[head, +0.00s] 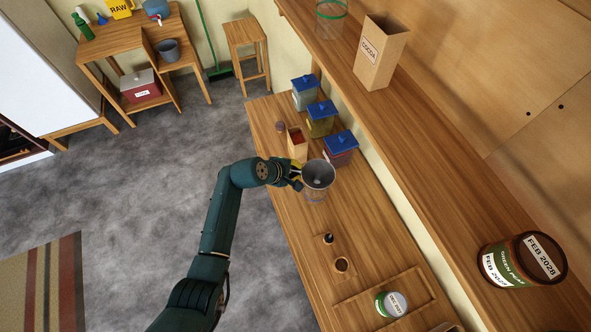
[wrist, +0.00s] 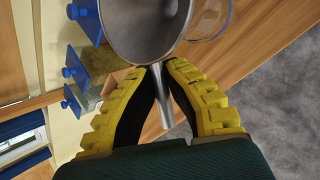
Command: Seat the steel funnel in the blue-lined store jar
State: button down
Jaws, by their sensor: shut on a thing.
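The steel funnel (head: 319,173) is a grey cone with its wide mouth up, over the long workbench. My gripper (head: 297,176) is shut on it from the left. In the wrist view the yellow-padded fingers (wrist: 159,72) close at the funnel (wrist: 150,30), with its narrow spout showing between them. A clear glass jar with a blue line (head: 315,197) stands on the bench, mostly hidden under the funnel in the head view. In the wrist view the blue-lined jar (wrist: 222,22) shows off to the right of the funnel, and the spout appears outside it.
Several blue-lidded canisters (head: 340,145) and an open wooden box (head: 297,144) stand close behind the funnel. A shelf on the right holds a green-rimmed glass jar (head: 331,20), a cocoa box (head: 380,52) and a labelled jar (head: 522,260). A labelled tin (head: 391,303) sits nearer on the bench.

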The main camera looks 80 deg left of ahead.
jog(key=c, duration=1.2)
grip_release()
jog(key=shift+o, duration=0.2)
jog(key=v, duration=1.2)
